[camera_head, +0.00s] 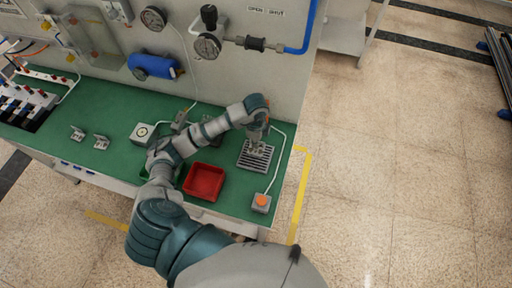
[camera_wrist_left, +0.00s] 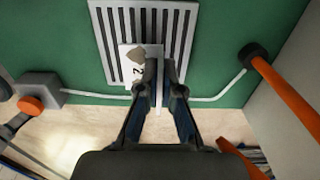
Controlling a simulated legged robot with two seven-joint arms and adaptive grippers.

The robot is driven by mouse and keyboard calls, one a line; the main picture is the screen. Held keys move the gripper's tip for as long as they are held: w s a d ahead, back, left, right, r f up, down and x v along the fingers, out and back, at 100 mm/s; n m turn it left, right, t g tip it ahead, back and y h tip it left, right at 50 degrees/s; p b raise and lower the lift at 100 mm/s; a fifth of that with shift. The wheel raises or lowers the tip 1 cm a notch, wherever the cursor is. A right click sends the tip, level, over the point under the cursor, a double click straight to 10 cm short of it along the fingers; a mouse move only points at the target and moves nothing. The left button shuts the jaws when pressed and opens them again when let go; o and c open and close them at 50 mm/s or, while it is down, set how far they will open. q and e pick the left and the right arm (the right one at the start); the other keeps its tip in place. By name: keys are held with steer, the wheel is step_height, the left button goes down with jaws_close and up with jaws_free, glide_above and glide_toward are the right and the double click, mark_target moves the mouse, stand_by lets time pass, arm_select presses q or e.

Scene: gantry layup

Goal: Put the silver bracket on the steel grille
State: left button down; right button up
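The steel grille (camera_head: 246,161) lies on the green bench top near its right end. It fills the upper middle of the left wrist view (camera_wrist_left: 183,20) with its dark slots. My left gripper (camera_head: 257,143) is over the grille. In the left wrist view its two fingers (camera_wrist_left: 161,75) are closed on the upright thin part of a silver bracket (camera_wrist_left: 133,65). The bracket's flat face has a dark mark like a 2 and a brownish patch. It overlaps the grille's near part; I cannot tell whether it touches it. My right gripper is not in view.
A red tray (camera_head: 204,182) stands left of the grille, and a box with an orange button (camera_head: 261,202) stands near the front edge. Two small metal brackets (camera_head: 77,132) (camera_head: 101,142) lie farther left. A grey panel with gauges (camera_head: 207,46) rises behind the bench.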

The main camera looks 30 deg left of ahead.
arm_select(q)
steer(key=shift+f, duration=1.9)
steer(key=c, duration=1.3)
jaws_free()
steer(key=shift+r, duration=0.15)
step_height(320, 180, up, 12)
steer(key=shift+f, duration=0.1)
